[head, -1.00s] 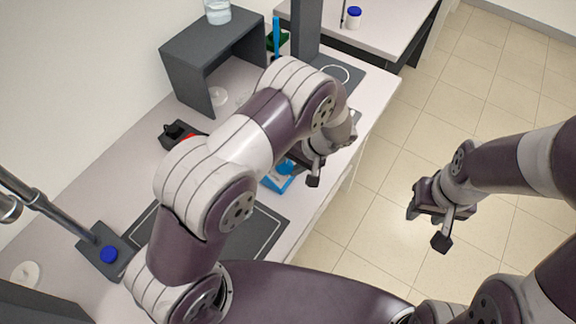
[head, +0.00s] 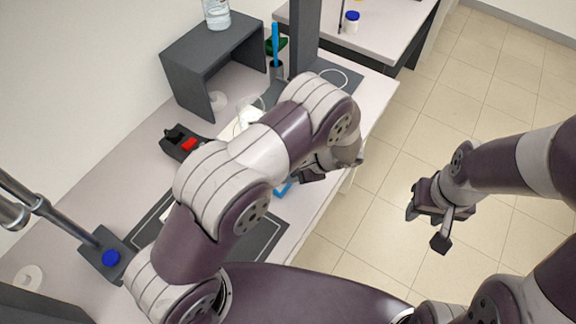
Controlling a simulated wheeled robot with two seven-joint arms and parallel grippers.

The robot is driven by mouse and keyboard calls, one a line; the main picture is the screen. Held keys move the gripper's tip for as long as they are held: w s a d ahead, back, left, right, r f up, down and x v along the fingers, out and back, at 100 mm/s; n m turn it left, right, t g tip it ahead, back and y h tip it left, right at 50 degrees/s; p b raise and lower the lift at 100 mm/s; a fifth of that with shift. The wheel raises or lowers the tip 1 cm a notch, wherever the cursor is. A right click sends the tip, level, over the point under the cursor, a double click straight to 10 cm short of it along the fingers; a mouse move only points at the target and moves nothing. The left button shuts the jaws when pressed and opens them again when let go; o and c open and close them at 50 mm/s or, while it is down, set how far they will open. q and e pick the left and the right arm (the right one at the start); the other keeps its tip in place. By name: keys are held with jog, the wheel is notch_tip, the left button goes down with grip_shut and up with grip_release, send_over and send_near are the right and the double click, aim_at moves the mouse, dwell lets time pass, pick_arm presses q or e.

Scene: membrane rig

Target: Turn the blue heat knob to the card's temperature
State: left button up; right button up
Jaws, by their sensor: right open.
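A round blue knob (head: 110,258) sits on a dark grey base at the lower left, under a slanted grey post. I cannot tell whether it is the heat knob, and its marks are too small to read. A bright blue item (head: 283,189) shows at the bench's front edge, mostly hidden by my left arm. My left gripper (head: 312,177) is over that edge, close to the blue item in the picture, its fingers largely hidden behind its wrist. My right gripper (head: 428,222) is open and empty above the floor, away from the bench. I see no readable card.
A dark grey shelf (head: 213,60) with a bottle (head: 216,14) on top stands at the back. A black and red device (head: 184,144) lies left of my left arm. A dark mat (head: 262,235) is partly covered by that arm. The floor at right is clear.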

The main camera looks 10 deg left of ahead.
pick_arm(q)
jog(key=shift+m+t, duration=0.4)
jog(key=shift+m, duration=1.4)
jog(key=o, duration=1.1)
jog(key=shift+d, duration=0.1)
